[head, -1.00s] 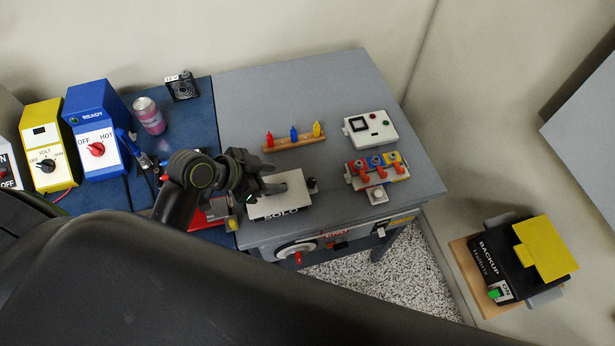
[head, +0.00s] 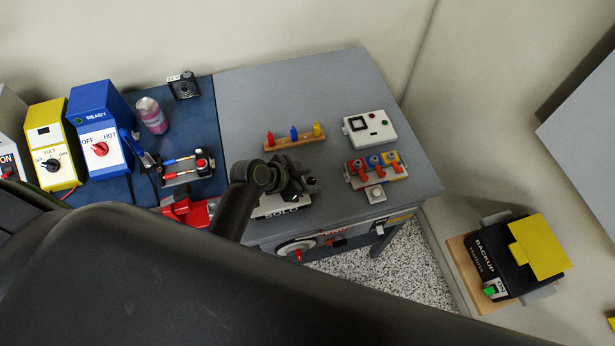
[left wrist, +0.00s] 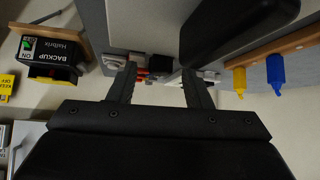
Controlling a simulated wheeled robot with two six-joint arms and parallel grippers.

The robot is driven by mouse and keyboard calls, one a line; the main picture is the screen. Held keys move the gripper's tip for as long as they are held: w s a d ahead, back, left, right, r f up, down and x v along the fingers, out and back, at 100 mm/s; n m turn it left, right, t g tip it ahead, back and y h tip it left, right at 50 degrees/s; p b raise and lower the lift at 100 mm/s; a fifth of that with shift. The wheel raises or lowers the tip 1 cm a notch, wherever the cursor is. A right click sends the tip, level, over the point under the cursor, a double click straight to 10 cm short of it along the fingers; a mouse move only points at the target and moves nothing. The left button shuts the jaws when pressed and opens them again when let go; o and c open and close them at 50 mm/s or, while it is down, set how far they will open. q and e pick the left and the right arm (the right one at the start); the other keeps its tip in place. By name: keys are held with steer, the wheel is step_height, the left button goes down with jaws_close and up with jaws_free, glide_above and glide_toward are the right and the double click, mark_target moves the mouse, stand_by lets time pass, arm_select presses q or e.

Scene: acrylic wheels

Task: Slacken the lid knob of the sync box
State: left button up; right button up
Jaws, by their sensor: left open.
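A pale-lidded box (head: 275,211) sits at the front edge of the grey table; its front label seems to read SOLO, and I cannot confirm it as the sync box. My left gripper (head: 305,187) is over the box's right part in the head view and covers most of the lid and its dark knob. In the left wrist view the two fingers of my left gripper (left wrist: 160,82) stand apart with nothing clearly held. A big dark rounded shape (left wrist: 235,25) is close above them there; I cannot tell whether it is the knob. My right gripper is not in view.
A rail (head: 296,143) with small coloured bottles stands behind the box. A block with red clips (head: 376,168) and a white button box (head: 370,129) are to its right. A red tool (head: 187,210) lies left. The BACKUP box (head: 505,262) is far right. The table's back is clear.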

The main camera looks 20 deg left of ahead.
arm_select(q)
steer(key=shift+f, duration=0.1)
jaws_close()
steer(key=shift+d+r+n+t+y+p, duration=0.25)
steer(key=shift+n+y+p, duration=0.25)
steer(key=shift+n+p, duration=0.25)
steer(key=shift+s+f+n+t+y, duration=0.15)
steer(key=shift+n+t+y, duration=0.2)
steer(key=shift+n+y, duration=0.35)
steer(key=shift+w+f+n+t+y, duration=0.1)
steer(key=shift+n+t+y, duration=0.25)
steer(key=shift+n, duration=0.6)
jaws_free()
